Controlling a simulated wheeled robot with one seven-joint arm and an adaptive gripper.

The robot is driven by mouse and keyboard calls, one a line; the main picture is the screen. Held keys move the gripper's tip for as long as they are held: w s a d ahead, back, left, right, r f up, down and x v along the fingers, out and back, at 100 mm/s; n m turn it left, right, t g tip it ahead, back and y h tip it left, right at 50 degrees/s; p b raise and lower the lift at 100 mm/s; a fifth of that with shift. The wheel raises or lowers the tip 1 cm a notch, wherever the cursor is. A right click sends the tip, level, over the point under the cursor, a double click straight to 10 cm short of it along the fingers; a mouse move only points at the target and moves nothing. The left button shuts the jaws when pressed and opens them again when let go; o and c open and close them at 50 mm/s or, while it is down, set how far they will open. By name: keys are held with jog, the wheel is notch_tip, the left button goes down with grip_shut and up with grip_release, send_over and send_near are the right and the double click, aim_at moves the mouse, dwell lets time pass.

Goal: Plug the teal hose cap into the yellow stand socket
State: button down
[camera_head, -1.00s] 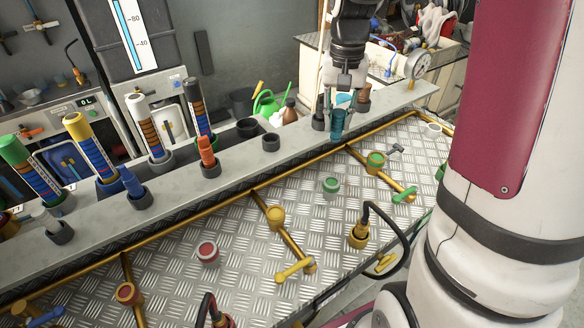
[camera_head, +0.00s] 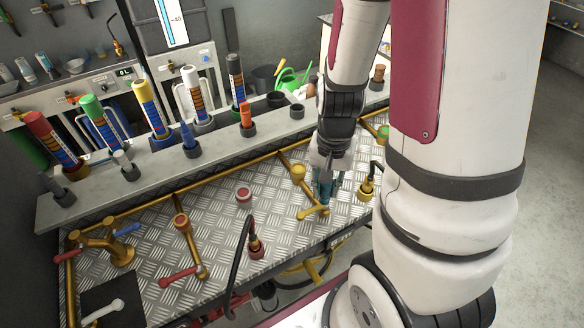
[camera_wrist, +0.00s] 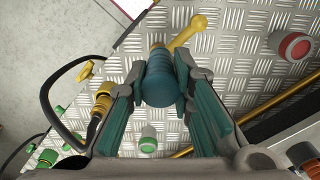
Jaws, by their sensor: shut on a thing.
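My gripper (camera_head: 328,172) is shut on the teal hose cap, a ribbed teal cylinder (camera_wrist: 160,78) held between the two fingers in the wrist view. In the head view the cap (camera_head: 323,188) shows only partly below my gripper, above the tread plate. The yellow stand socket (camera_head: 298,173) is a round yellow top on a yellow pipe, just left of my gripper. In the wrist view I cannot make out the socket; the cap and fingers cover part of the plate. The yellow valve handle (camera_wrist: 190,30) shows beyond the cap.
A yellow hose fitting with a black hose (camera_head: 366,187) stands right of my gripper. A red socket (camera_head: 243,195) lies to the left, and a green socket (camera_wrist: 148,139) shows in the wrist view. The shelf with colored tubes (camera_head: 215,140) runs behind.

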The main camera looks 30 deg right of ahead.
jog(key=w+b, duration=0.1)
jog(key=b, duration=0.1)
jog(key=w+b, duration=0.2)
jog(key=b, duration=0.1)
jog(key=w+f+b, duration=0.1)
jog(key=b, duration=0.1)
jog(key=shift+w+d, duration=0.25)
jog(key=shift+w, duration=0.1)
jog(key=shift+w+d+f+b, duration=0.3)
jog(key=shift+w+f, duration=0.35)
jog(key=shift+w, duration=1.05)
jog(key=shift+w+d+f+b, duration=0.1)
jog(key=shift+w+f+b, duration=0.5)
jog(key=shift+w, duration=1.05)
jog(key=shift+w+d+f+b, duration=0.2)
jog(key=shift+w+f, duration=0.55)
jog(key=shift+w, duration=0.95)
jog(key=shift+f, duration=0.15)
jog(key=c, duration=1.4)
grip_release()
